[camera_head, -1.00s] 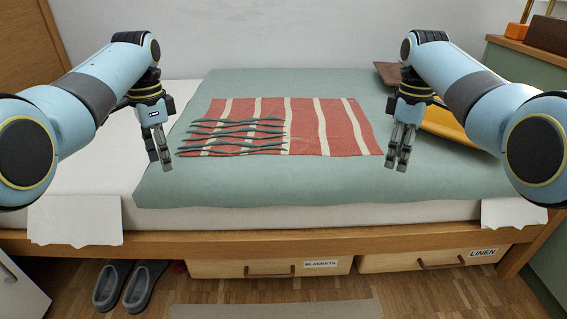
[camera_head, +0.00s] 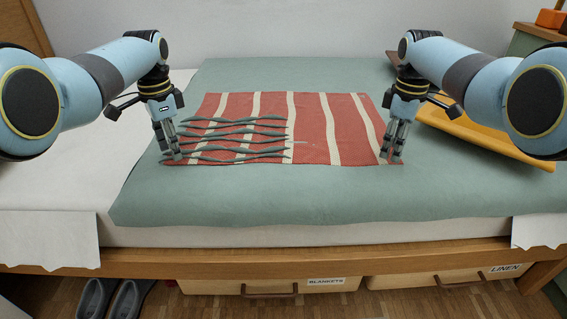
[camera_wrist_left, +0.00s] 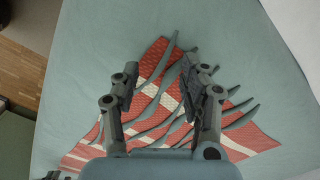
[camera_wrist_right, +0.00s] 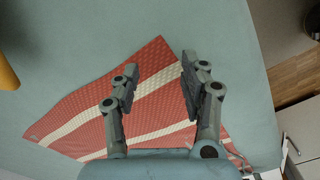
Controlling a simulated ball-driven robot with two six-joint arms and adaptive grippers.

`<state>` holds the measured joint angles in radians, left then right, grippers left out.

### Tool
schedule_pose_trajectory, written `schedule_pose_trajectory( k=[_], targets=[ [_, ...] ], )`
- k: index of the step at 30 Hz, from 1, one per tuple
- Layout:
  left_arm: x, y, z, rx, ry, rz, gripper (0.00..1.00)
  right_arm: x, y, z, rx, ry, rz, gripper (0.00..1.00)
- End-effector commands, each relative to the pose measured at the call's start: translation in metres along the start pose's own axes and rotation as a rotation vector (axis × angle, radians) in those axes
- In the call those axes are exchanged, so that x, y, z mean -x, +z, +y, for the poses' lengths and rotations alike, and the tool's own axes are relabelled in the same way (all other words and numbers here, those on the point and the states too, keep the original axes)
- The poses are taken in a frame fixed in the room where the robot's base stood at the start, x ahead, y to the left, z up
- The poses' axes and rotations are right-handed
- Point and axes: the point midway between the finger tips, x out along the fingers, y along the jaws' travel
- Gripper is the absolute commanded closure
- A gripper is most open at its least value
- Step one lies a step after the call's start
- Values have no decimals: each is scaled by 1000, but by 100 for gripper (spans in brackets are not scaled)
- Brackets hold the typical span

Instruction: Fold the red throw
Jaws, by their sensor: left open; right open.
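The red throw with cream stripes (camera_head: 308,132) lies spread flat on the grey-green bed cover. Several grey-green wavy strips (camera_head: 235,144) lie across its left half; I cannot tell whether they are separate pieces or the cover showing through. My left gripper (camera_head: 173,157) is open and empty at the throw's near left corner. In the left wrist view (camera_wrist_left: 160,66) its fingers straddle that corner. My right gripper (camera_head: 391,158) is open and empty at the near right corner, fingers either side of it in the right wrist view (camera_wrist_right: 159,62). Contact with the cloth is unclear.
The grey-green cover (camera_head: 300,206) is clear in front of the throw. A yellow tray-like object (camera_head: 490,140) lies to the right, near my right arm. Drawers marked BLANKETS (camera_head: 215,286) and LINEN (camera_head: 400,282) are below the bed; dark slippers (camera_head: 93,296) stand at lower left.

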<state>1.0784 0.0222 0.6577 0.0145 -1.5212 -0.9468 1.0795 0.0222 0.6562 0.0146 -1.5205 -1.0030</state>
Motion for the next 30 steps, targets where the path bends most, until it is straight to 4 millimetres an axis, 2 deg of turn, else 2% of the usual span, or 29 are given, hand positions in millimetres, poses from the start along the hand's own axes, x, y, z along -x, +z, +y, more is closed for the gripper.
schedule_pose_trajectory(
  k=[6, 15, 18, 30],
  targets=[
    [-15, 0, 0, 0, -1, 0, 56, -15, 0, 0, 0, 0, 0, 56],
    [-16, 0, 0, 0, -1, 0, 56, -16, 0, 0, 0, 0, 0, 56],
    [-23, 1, 1, 0, 3, -2, 56, -23, 1, -1, 0, -4, -2, 56],
    [-22, 1, 2, 0, 5, -3, 82, -22, 1, -2, 0, -4, -3, 82]
  ],
)
